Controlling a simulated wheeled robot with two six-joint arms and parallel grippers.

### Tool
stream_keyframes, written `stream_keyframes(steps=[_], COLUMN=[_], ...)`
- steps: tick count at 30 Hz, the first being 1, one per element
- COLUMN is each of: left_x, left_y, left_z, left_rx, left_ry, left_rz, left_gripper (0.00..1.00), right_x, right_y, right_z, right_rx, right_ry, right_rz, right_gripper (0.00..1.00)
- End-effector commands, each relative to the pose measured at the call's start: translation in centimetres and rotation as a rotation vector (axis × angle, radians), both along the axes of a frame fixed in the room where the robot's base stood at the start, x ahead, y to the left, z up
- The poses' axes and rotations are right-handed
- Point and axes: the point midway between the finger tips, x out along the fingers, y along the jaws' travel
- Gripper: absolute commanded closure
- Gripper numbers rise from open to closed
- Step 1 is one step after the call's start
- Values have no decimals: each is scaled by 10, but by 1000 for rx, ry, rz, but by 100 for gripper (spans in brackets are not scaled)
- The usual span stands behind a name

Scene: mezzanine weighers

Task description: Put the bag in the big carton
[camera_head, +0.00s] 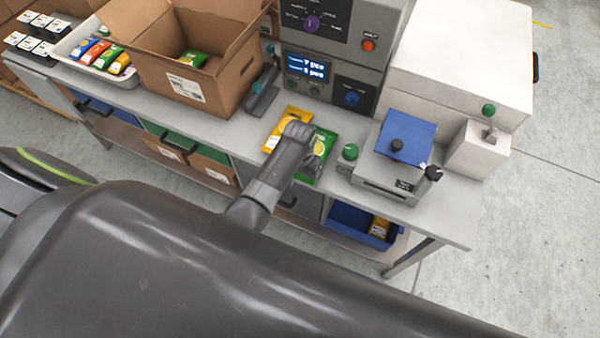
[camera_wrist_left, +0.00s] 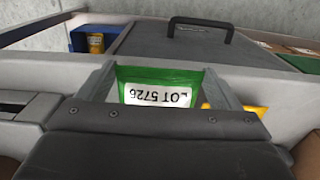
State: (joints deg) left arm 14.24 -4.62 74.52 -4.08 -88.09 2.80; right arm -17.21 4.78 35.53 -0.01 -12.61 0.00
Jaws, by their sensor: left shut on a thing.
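In the left wrist view my gripper's two fingers (camera_wrist_left: 160,92) are shut on the green bag (camera_wrist_left: 132,74), whose white label reads LOT 5726. A yellow bag (camera_head: 273,139) lies just left of it and also shows in the wrist view (camera_wrist_left: 250,108). The big open carton (camera_head: 150,72) stands further left on the bench, with a green and yellow bag (camera_head: 193,59) inside. My right gripper is not in view.
A white tray (camera_head: 62,53) with several small bags stands left of the carton. A grey machine with a display (camera_head: 306,65) stands behind the bags. A blue-topped device (camera_head: 405,137) and white box (camera_head: 462,60) are at right. Bins (camera_head: 350,218) sit under the bench.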

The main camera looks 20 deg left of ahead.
Motion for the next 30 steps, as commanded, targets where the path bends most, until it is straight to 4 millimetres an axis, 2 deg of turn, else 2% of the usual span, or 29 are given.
stream_keyframes(steps=[7,8,11,22,26,30], left_x=[1,0,0,1,1,1], left_y=[0,0,0,0,0,0], left_z=[-3,-2,-2,5,19,43], left_rx=[0,0,0,0,0,0], left_ry=[-1,-1,-1,-3,-5,-6], left_rz=[0,0,0,0,1,1], left_gripper=[44,12,0,0,0,0], right_x=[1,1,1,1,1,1], right_y=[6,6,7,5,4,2], right_z=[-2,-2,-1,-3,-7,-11], right_rx=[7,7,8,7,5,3], right_ry=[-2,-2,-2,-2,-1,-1], right_rz=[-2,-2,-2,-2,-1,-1], right_gripper=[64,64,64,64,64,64])
